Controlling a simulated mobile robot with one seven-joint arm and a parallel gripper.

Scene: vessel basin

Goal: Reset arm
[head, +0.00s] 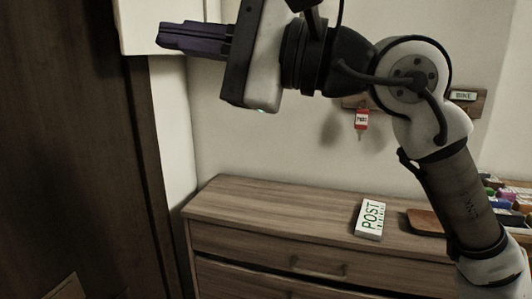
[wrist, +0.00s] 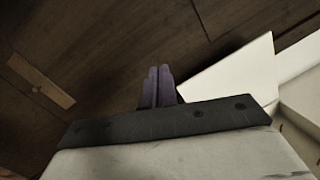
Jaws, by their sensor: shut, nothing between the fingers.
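My gripper (head: 190,40) is raised at the upper left of the head view, pointing left. Its purple fingers are together with nothing between them, in front of a white box-like surface (head: 140,25). In the wrist view the fingers (wrist: 155,87) are also side by side and closed. My arm reaches up from the lower right and bends at the elbow.
A wooden dresser (head: 270,215) stands below, with a white POST box (head: 370,220) and a brown tray (head: 425,222) on top. A red key tag (head: 361,120) hangs from a wall rack. A dark wooden panel (head: 70,150) fills the left.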

